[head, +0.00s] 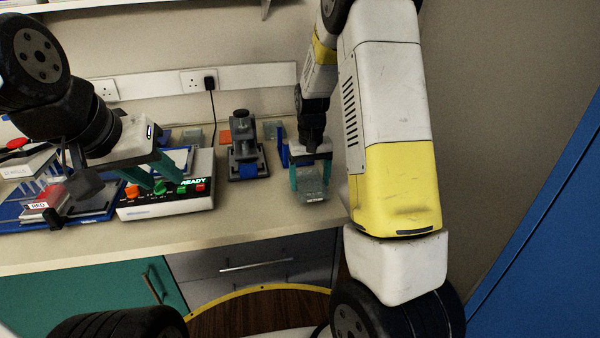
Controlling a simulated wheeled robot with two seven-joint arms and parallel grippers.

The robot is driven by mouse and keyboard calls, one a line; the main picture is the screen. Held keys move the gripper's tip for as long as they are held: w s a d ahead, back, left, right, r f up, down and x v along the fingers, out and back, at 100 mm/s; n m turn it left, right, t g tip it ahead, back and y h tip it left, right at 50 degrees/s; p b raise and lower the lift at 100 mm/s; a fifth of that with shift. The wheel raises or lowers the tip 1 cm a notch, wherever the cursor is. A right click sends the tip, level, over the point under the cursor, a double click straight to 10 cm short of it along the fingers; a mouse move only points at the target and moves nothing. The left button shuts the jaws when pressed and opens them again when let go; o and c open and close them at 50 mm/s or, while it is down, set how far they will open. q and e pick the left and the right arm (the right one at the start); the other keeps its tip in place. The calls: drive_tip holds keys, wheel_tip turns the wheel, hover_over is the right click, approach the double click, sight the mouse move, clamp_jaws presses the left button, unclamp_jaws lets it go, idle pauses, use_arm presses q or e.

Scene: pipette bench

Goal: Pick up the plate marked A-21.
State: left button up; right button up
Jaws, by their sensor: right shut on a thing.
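My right gripper (309,176) is at the right part of the bench, with its teal fingers on either side of a clear, greyish plate (313,188). It is shut on this plate. Any marking on the plate is too small to read, so I cannot tell whether it is A-21. I cannot tell whether the plate touches the bench top. My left gripper (152,180) is at the left, over the white device with the READY display. Its teal fingers are apart and I see nothing between them.
The white device (150,208) has coloured knobs and a lit display. A dark grey stand (246,152) is between the grippers. A blue rack (85,215) with a red-capped item is at the left. Small blocks lie near the wall. The front right bench top is clear.

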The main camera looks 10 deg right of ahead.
wheel_tip(320, 180, up, 2)
drive_tip(key=shift+s+r, duration=0.1)
drive_tip(key=shift+r, duration=0.05)
drive_tip(key=s+a, duration=0.2)
drive_tip(key=s, duration=0.5)
drive_tip(key=s+a+r, duration=0.1)
drive_tip(key=s+a, duration=0.2)
drive_tip(key=s, duration=0.5)
drive_tip(key=shift+a+r, duration=0.15)
drive_tip(key=shift+r, duration=1.5)
